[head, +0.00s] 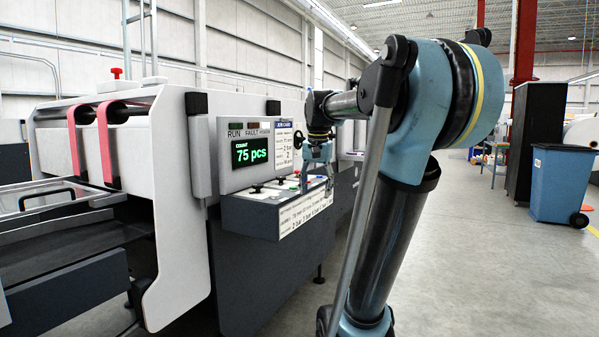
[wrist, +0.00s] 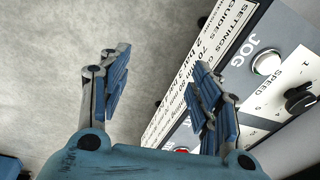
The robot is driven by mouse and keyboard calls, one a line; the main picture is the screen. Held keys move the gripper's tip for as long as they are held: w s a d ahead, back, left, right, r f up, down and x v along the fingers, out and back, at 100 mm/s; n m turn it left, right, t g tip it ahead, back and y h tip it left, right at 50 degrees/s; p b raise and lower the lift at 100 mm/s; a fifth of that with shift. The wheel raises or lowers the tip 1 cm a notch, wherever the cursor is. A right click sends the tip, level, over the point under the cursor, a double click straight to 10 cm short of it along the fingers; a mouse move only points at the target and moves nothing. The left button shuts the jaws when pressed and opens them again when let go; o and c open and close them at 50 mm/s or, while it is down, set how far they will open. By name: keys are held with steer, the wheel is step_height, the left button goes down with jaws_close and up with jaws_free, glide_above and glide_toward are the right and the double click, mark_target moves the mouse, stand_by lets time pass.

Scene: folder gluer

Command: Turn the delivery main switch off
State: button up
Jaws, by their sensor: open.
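No switch that I can read as the delivery main switch shows in either view. The control console (head: 245,208) juts from the machine, with small knobs on its sloped top. My gripper (head: 317,180) is over the right end of this console, fingers down. In the wrist view my gripper (wrist: 160,62) is open, with nothing between its blue fingers. The right finger overlaps the panel; the left one is over bare floor. The panel shows a white JOG button (wrist: 267,64) and a black SPEED knob (wrist: 299,99).
A display (head: 250,152) above the console reads 75 pcs. A white printed label (head: 305,210) covers the console's front. The feeder with pink belts (head: 104,140) stands at left. A blue bin (head: 562,180) stands far right. The floor between is clear.

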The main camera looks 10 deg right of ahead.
steer(key=w+r+m, duration=0.5)
steer(key=w+r, duration=0.8)
steer(key=w, duration=0.5)
steer(key=w+r+m, duration=0.2)
steer(key=w, duration=0.6)
steer(key=w+r+m+g, duration=0.1)
steer(key=w+r+m, duration=0.1)
steer(key=w, duration=0.7)
steer(key=shift+w+a+r+m, duration=0.15)
steer(key=shift+w+a+m, duration=0.15)
steer(key=shift+m, duration=0.5)
step_height(320, 180, down, 17)
steer(key=shift+f, duration=0.1)
steer(key=c, duration=1.1)
steer(key=shift+d, duration=0.15)
